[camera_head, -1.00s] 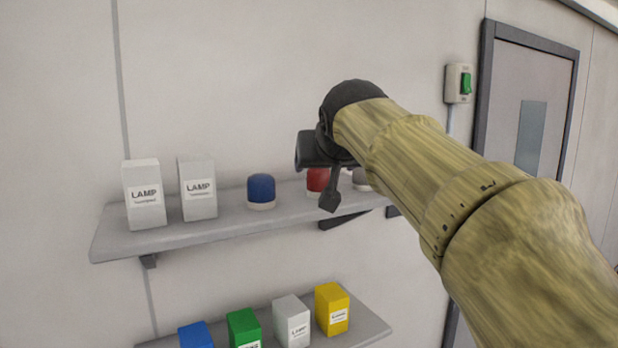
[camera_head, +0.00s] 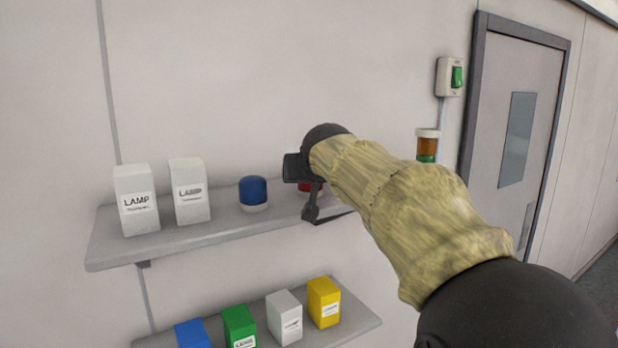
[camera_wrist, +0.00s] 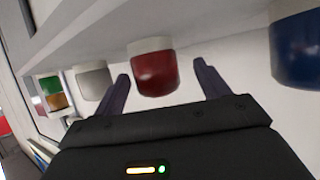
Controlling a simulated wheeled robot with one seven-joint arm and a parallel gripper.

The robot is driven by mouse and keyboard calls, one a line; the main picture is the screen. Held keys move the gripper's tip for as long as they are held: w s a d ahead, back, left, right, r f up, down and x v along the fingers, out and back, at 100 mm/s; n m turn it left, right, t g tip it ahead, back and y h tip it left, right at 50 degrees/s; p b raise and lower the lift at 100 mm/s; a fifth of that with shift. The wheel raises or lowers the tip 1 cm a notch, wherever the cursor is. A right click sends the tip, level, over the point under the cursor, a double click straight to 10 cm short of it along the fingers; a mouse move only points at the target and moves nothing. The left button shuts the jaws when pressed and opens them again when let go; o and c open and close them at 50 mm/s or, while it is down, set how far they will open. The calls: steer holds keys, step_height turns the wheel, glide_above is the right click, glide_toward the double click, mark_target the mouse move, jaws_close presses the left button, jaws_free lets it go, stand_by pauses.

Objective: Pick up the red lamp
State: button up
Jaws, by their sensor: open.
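The red lamp (camera_wrist: 156,72) has a red dome on a pale base and stands on the upper shelf (camera_head: 170,236). In the wrist view, which shows the scene upside down, it lies between the two open fingers of my gripper (camera_wrist: 164,84), with gaps on both sides. In the head view only a small red part of the lamp (camera_head: 305,187) shows behind my gripper (camera_head: 312,208). My gripper is open and holds nothing. Whether a finger touches the lamp cannot be told.
A blue lamp (camera_head: 254,190) stands left of the red one, and a grey-white lamp (camera_wrist: 93,80) on its other side. Two white lamp boxes (camera_head: 137,200) (camera_head: 189,190) stand at the shelf's left. A lower shelf holds several coloured boxes. A signal light (camera_head: 427,146) stands near the door.

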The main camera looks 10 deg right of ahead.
steer(key=p+x, duration=0.1)
steer(key=x, duration=0.2)
steer(key=shift+w+d+p, duration=0.1)
steer(key=shift+d+p, duration=0.2)
steer(key=shift+p, duration=0.05)
steer(key=shift+w+a+f, duration=0.15)
steer(key=shift+f, duration=0.1)
steer(key=shift+a, duration=0.1)
steer(key=shift+s, duration=0.25)
steer(key=shift+w, duration=0.1)
steer(key=c, duration=1.1)
